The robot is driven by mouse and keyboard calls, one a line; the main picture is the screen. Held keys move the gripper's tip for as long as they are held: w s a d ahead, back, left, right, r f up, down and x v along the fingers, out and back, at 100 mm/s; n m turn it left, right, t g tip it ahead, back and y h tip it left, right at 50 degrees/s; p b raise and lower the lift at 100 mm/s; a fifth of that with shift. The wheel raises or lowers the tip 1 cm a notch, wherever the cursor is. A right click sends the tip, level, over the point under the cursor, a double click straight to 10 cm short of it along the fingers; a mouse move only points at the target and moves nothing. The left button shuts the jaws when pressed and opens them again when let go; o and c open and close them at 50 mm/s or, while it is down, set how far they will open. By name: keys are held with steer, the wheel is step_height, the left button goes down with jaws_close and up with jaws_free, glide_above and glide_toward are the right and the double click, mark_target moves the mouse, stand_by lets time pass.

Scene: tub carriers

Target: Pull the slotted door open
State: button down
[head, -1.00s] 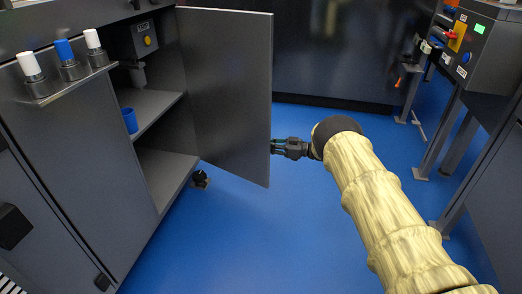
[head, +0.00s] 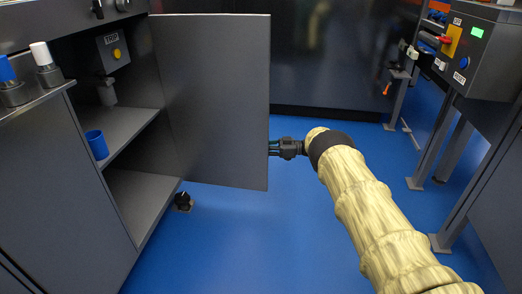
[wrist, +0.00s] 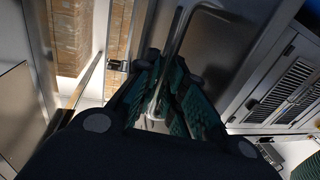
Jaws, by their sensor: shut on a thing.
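The grey door (head: 215,100) stands wide open in the head view, swung out from the cabinet on the left. Its plain inner face is towards me; no slots show on this face. My gripper (head: 273,148) is at the door's free right edge, with the fingertips partly hidden behind it. In the wrist view, the green-padded fingers of my gripper (wrist: 158,108) are closed around a bent metal handle bar (wrist: 178,48) on the door's outer side.
The open cabinet has shelves (head: 120,130) with a blue cup (head: 97,144) on one. Bottles (head: 43,55) stand on a ledge at left. A control box (head: 470,50) on legs stands at right.

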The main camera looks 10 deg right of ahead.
steer(key=shift+a, duration=0.2)
steer(key=c, duration=1.8)
jaws_free()
steer(key=shift+o, duration=0.2)
steer(key=shift+d, duration=0.1)
steer(key=shift+d, duration=0.1)
steer(key=s+d, duration=0.1)
steer(key=d, duration=1)
steer(key=shift+s+d, duration=0.4)
